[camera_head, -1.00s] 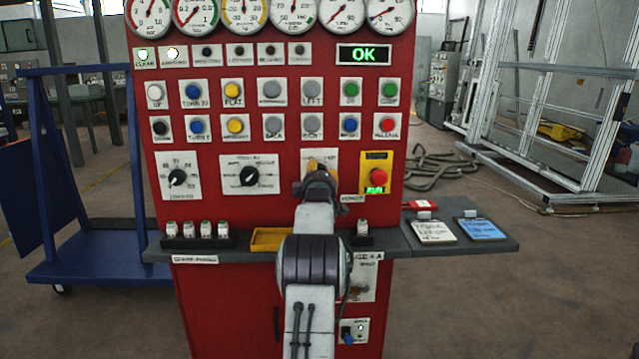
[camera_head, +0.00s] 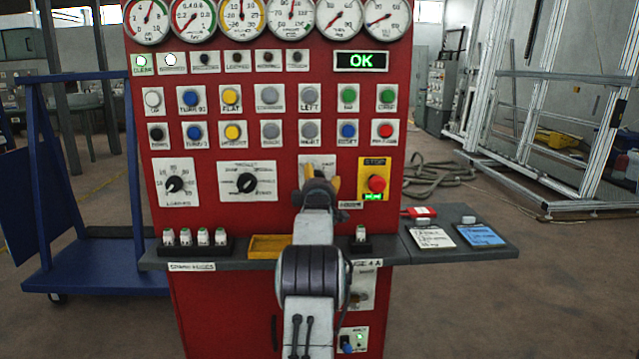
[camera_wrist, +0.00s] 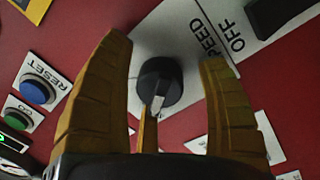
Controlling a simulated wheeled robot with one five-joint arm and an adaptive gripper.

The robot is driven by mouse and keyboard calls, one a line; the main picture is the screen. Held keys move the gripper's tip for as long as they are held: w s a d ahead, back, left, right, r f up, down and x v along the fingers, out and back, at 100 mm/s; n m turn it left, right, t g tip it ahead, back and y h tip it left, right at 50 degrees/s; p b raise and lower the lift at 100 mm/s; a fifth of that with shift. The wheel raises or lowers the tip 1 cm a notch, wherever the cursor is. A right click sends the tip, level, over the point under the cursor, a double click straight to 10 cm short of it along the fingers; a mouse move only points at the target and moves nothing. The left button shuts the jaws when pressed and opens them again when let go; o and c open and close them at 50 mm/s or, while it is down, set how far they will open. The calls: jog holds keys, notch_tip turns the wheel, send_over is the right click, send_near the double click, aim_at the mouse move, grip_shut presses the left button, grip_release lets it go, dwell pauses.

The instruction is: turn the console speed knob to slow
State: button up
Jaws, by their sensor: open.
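The black speed knob (camera_wrist: 159,84) with a pale pointer sits on a white plate marked SPEED (camera_wrist: 184,35) in the wrist view. The pointer aims toward the bottom of that picture. My gripper (camera_wrist: 163,52) is open, with one ochre finger on each side of the knob and visible gaps to both. Whether either finger touches it is not visible. In the head view my gripper (camera_head: 321,176) is in front of the right-hand dial plate (camera_head: 312,160) on the red console (camera_head: 300,235) and hides the knob there.
A red stop button (camera_head: 376,183) on a yellow plate is close to the right of my gripper. The middle dial (camera_head: 247,182) is to its left. The console shelf (camera_head: 400,256), with a yellow tray (camera_head: 270,246), lies below. A blue RESET button (camera_wrist: 36,89) shows in the wrist view.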

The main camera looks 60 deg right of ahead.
jog(key=shift+a, duration=0.1)
jog(key=v, duration=1.1)
jog(key=shift+s+a, duration=0.25)
jog(key=shift+a, duration=0.1)
dwell(0.7)
